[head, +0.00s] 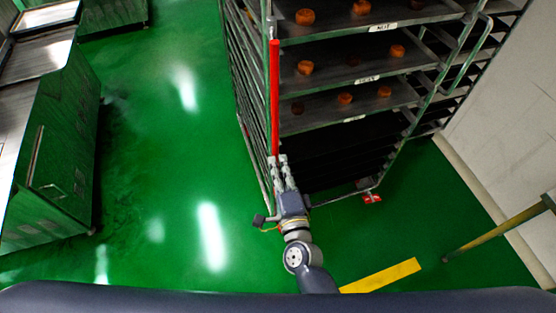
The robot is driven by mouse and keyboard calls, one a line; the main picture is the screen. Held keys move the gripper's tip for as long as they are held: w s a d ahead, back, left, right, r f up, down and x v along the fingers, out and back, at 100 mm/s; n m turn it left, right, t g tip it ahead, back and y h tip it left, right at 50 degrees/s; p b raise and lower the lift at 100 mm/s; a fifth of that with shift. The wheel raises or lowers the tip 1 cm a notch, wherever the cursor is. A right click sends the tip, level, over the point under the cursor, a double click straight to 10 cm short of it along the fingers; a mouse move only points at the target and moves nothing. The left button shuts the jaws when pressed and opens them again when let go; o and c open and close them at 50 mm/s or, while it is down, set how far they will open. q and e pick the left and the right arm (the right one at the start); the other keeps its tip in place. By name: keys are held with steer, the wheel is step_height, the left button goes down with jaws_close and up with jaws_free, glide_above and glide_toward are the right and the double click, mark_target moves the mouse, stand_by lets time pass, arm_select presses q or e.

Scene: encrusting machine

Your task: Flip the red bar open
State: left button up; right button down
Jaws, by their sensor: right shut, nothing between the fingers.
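The red bar (275,98) stands upright along the front left post of the metal tray rack (244,95), in front of the left ends of the trays. My right gripper (277,160) is at the bar's lower end, with its fingers shut and nothing between them. The fingertips overlap the bar's bottom end in the picture; I cannot tell whether they touch it. My left gripper is not in view.
Trays (345,58) in the rack hold several round brown pastries; the lower ones look empty. A metal machine (50,150) stands at the left, a pale wall (505,120) at the right. A yellow pole (495,232) is at the lower right. Green floor between machine and rack is clear.

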steer(key=v, duration=1.1)
steer(key=shift+w, duration=0.1)
